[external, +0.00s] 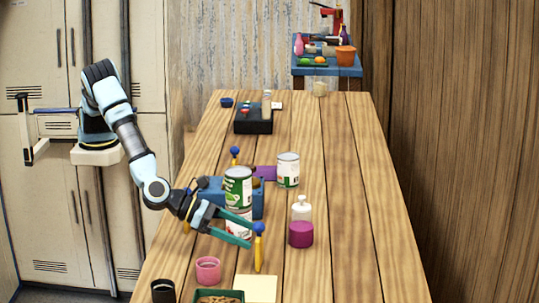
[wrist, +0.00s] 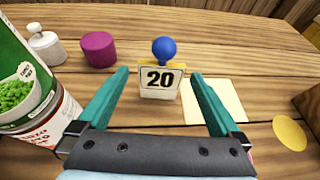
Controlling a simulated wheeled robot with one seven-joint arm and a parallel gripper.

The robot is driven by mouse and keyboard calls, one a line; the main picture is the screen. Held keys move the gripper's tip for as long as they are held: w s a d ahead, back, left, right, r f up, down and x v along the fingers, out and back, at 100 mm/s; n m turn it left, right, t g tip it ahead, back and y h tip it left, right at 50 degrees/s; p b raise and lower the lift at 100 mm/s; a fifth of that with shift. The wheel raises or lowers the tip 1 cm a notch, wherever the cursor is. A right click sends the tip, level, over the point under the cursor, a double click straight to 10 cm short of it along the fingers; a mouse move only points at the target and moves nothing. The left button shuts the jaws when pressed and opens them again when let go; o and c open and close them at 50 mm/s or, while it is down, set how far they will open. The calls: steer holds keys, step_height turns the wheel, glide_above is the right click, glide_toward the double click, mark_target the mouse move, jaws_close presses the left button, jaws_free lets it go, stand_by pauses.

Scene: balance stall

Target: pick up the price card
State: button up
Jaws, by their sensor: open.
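The price card (wrist: 160,82) is a small upright card reading "20", with a yellow top edge and a blue ball above it. In the external view the price card (external: 258,250) shows nearly edge-on as a thin yellow upright on the wooden table. My gripper (external: 249,233) is open, its two teal fingers reaching right toward the card at about the height of its upper part. In the wrist view the card shows in the gap between the fingertips of my gripper (wrist: 160,76). The fingers do not visibly touch it.
A green-labelled can (external: 238,187) seems stacked on a red-and-white can (wrist: 60,122) close beside my gripper. A purple cylinder (external: 301,236) and white bottle (wrist: 47,46) stand beyond. A cream sheet (external: 257,289), pink cup (external: 208,270) and green tray (external: 219,298) lie nearer the front.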

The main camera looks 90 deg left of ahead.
mark_target(261, 241)
steer(key=p+x, duration=0.2)
steer(key=x, duration=0.5)
steer(key=shift+w+d, duration=0.15)
steer(key=shift+w, duration=0.1)
steer(key=shift+f, duration=0.1)
steer(key=c, duration=1.2)
